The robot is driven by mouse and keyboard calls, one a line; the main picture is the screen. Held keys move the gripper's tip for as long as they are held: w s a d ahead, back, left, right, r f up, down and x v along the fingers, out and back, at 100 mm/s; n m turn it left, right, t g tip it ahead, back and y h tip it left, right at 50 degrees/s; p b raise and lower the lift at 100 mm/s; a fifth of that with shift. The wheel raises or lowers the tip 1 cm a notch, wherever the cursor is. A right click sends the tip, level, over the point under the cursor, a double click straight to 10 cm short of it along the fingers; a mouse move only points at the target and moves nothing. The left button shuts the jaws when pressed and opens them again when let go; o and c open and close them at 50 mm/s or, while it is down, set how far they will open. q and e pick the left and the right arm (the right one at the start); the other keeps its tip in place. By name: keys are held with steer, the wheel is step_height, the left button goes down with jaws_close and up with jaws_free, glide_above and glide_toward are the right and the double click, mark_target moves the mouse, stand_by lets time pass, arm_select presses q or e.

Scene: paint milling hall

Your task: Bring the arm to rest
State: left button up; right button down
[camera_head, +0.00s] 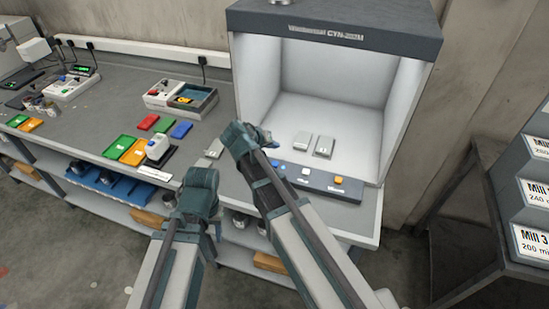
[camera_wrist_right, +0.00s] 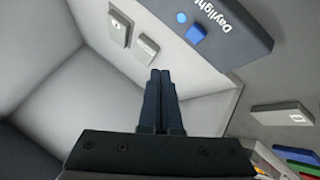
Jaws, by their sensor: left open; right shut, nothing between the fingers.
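My right arm reaches up from the bottom of the head view. Its gripper (camera_head: 267,137) is at the left front of the light booth (camera_head: 305,82), close to the control strip. In the right wrist view the right gripper (camera_wrist_right: 161,74) has its two dark fingers together, with nothing between them. My left arm rises to the left of it. The left gripper (camera_head: 197,183) is in front of the bench edge, apart from the booth; its fingers are mostly hidden by the wrist.
The booth's front strip has a blue button (camera_wrist_right: 196,34) marked Daylight and an orange button (camera_head: 339,180). Two pale panels (camera_head: 323,146) lie inside the booth. Coloured plates (camera_head: 120,147) and a tray (camera_head: 193,100) sit on the bench (camera_head: 95,117). A labelled stack (camera_head: 527,190) stands right.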

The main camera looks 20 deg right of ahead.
steer(key=shift+r, duration=0.2)
stand_by(0.3)
steer(key=s+a+f+n+g+y, duration=0.2)
steer(key=s+a, duration=0.4)
steer(key=s, duration=0.5)
steer(key=s+a+f+n+g+y, duration=0.3)
steer(key=s+a, duration=0.3)
steer(key=s, duration=0.6)
steer(key=shift+a+f+g+y, duration=0.25)
steer(key=shift+f+g+y, duration=0.2)
steer(key=shift+f, duration=0.35)
